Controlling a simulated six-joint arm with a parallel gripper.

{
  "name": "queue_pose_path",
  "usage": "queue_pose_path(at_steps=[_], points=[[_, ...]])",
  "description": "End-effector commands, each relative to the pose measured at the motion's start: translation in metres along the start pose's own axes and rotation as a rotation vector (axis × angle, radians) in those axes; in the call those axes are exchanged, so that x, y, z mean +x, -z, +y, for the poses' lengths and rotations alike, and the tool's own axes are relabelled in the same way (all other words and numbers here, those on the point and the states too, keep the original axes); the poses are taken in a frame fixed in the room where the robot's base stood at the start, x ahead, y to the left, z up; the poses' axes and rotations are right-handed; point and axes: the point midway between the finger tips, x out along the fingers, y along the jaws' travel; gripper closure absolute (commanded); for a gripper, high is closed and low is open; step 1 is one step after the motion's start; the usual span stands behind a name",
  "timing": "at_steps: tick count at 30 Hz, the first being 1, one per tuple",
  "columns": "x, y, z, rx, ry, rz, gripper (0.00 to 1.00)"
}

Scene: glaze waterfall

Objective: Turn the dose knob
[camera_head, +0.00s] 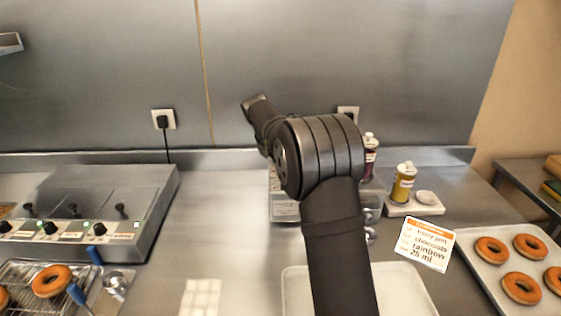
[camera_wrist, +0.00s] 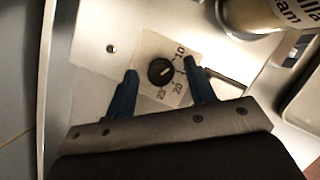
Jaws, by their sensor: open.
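The dose knob (camera_wrist: 160,72) is a round black dial on a pale square plate, with a light pointer mark. The numbers 10, 20 and 25 show around it; the right finger lies near the scale between 10 and 20. My gripper (camera_wrist: 159,67) is open, its two blue fingers on either side of the knob in the wrist view, with gaps to it. I cannot tell how far above the plate the fingertips are. In the head view my arm hides the gripper, the knob and much of the dispenser (camera_head: 284,211). An order card (camera_head: 427,244) reads cherry jam, chocolate, rainbow, 25 ml.
A container with a cream label (camera_wrist: 265,14) stands close to the knob at upper right. A yellow bottle (camera_head: 403,184) and a dark red bottle (camera_head: 370,150) stand right of my arm. A donut tray (camera_head: 476,262) is at right, a fryer-like unit (camera_head: 85,205) at left.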

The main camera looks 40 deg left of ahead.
Motion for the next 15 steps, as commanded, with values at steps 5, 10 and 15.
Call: queue_pose_path(at_steps=[5,10,15], points=[[-0.0003,0.0,0.0001,0.0,0.0,0.0,0.6],[-0.0005,0.0,0.0001,0.0,0.0,0.0,0.93],[-0.0007,0.0,0.0002,0.004,0.001,0.0,0.94]])
